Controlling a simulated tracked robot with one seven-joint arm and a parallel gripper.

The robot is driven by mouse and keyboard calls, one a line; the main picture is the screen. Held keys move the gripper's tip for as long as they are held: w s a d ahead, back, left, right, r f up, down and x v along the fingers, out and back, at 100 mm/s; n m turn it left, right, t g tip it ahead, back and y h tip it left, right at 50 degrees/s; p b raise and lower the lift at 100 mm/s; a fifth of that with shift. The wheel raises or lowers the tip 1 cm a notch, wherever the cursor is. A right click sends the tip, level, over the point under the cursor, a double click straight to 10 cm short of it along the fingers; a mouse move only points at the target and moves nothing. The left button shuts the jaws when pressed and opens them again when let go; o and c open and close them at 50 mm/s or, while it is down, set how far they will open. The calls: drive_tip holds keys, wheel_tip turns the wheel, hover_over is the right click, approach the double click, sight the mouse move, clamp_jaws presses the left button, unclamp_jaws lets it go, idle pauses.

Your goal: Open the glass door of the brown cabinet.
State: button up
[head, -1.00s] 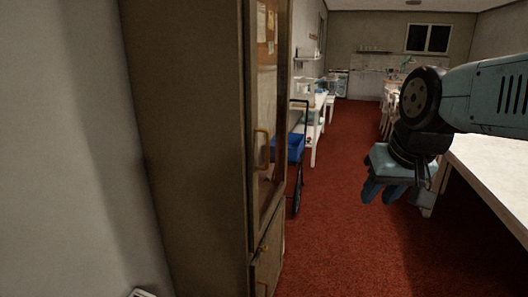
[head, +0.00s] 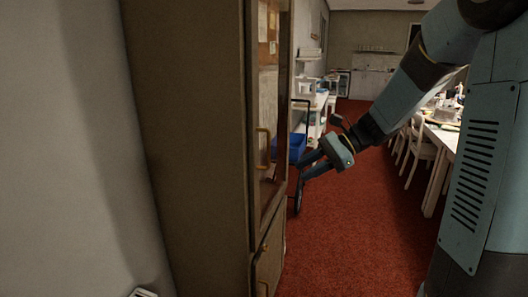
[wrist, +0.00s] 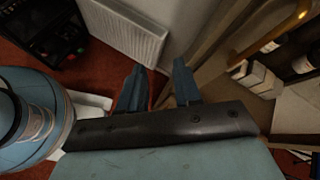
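The brown cabinet (head: 190,140) stands at the left in the head view, its side towards me. Its glass door (head: 269,90) faces right, seen at a steep angle, and looks shut. A brass handle (head: 264,148) is on the door. My gripper (head: 305,168) is to the right of the handle, pointing left towards the door and apart from it. In the wrist view the two blue fingers (wrist: 160,88) are spread with nothing between them. A brass handle (wrist: 303,9) shows at the top right there, with bottles and boxes beside it.
A blue crate on a cart (head: 297,147) stands behind my gripper. A table with chairs (head: 440,140) is at the right. A white radiator (wrist: 128,32) shows in the wrist view. Red carpet (head: 340,240) is clear in front.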

drive_tip(key=w+d+f+m+t+y, duration=0.1)
drive_tip(key=w+d+m+t+y, duration=0.25)
drive_tip(key=w+m+y, duration=0.6)
drive_tip(key=n+h, duration=0.3)
hover_over(269, 167)
drive_tip(key=w, duration=0.1)
drive_tip(key=shift+a+m, duration=0.1)
drive_tip(key=shift+m, duration=0.15)
drive_tip(key=shift+r, duration=0.1)
drive_tip(key=c, duration=0.6)
clamp_jaws()
